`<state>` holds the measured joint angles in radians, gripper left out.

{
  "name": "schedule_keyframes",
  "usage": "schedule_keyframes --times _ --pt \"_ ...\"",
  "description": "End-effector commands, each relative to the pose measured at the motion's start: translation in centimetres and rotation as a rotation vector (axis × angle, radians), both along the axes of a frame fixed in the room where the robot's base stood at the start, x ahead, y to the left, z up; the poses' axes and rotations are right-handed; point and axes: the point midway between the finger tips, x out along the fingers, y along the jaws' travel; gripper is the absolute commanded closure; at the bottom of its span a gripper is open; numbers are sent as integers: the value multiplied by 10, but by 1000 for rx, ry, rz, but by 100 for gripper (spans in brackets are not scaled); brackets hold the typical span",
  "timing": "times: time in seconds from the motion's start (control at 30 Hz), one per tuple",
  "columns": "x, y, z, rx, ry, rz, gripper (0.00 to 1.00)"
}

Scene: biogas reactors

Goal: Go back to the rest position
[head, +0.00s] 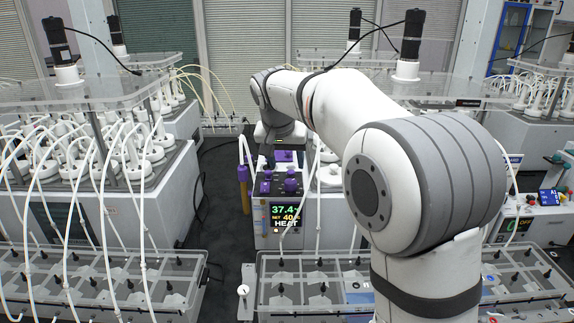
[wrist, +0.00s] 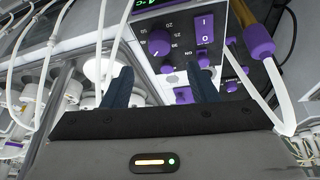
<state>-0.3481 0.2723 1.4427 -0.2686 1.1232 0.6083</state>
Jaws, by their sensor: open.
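My arm reaches forward from the right in the head view and bends down over a heater unit (head: 283,222). The unit's screen reads 37.4, SET 40 and HEAT. My gripper (wrist: 161,88) shows in the wrist view with its two dark blue fingers wide apart and nothing between them. Beyond the fingers is the unit's dark panel, with a large purple knob (wrist: 160,42) and a purple I/O rocker switch (wrist: 205,28). I cannot tell whether a fingertip touches the panel. In the head view the fingers are hard to make out.
Reactor banks with white bottles and tubes stand at the left (head: 95,150) and right. Clear racks (head: 100,285) fill the front. A purple-capped tube (head: 243,185) stands beside the heater. Loose white tubing (wrist: 285,110) passes near my gripper. Dark floor (head: 222,190) shows left of the heater.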

Motion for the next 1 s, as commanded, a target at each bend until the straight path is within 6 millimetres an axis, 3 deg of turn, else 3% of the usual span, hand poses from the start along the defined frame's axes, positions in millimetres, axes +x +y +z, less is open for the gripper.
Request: schedule_keyframes --times 0.23,0.37,0.47,0.7,0.9,1.0 --pt "-2 -3 0 0 1 1 47" --pt "-24 -23 1 1 16 15 47" --pt "-59 -51 -2 6 37 37 47" --pt "-172 -115 -32 29 84 106 47" --pt "-261 -143 -75 50 108 152 47" --pt "-292 -149 -94 57 113 167 47"
